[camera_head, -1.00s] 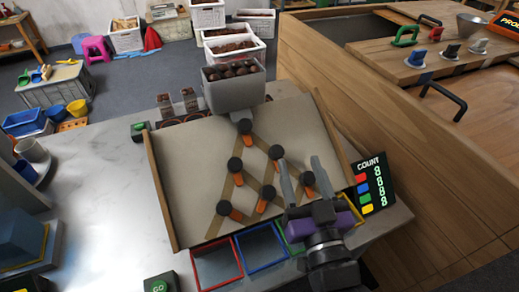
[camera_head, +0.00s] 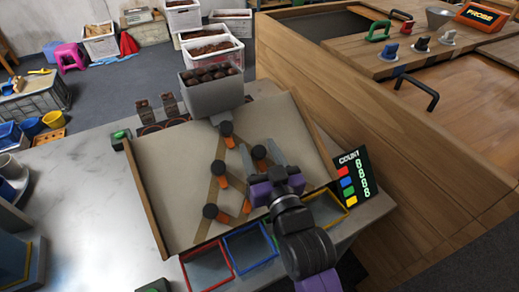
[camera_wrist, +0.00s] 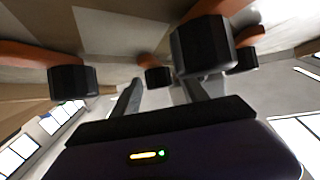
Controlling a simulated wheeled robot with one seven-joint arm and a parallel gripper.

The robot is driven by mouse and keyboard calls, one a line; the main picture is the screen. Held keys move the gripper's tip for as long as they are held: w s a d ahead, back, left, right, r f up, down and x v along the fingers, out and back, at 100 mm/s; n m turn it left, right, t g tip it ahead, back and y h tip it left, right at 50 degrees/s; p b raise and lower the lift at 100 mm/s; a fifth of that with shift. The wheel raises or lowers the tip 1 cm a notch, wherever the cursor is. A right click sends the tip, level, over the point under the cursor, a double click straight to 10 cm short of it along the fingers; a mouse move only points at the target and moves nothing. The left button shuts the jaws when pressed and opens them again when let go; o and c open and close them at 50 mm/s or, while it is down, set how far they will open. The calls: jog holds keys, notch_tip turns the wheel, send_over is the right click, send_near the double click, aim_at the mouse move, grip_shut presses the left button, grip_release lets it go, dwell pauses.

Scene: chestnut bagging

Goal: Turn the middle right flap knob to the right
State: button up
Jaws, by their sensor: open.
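The middle right flap knob (camera_head: 259,152) is a black round knob with an orange flap below it, in the middle row of the sloped board (camera_head: 170,165). My gripper (camera_head: 258,146) is open. In the head view its two grey fingers lie to the left and right of this knob; I cannot tell if they touch it. In the wrist view a black knob (camera_wrist: 158,77) shows between the fingers, and a larger one (camera_wrist: 205,45) overlaps the right finger. My gripper's body hides part of the lower row.
Other knobs stand close by: the top one (camera_head: 226,128), middle left (camera_head: 218,167) and lower left (camera_head: 210,211). A grey hopper of chestnuts (camera_head: 212,98) is above the board. Red (camera_head: 207,265) and blue (camera_head: 250,247) framed bins lie below, and a count display (camera_head: 355,178) at right.

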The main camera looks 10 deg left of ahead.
grip_shut()
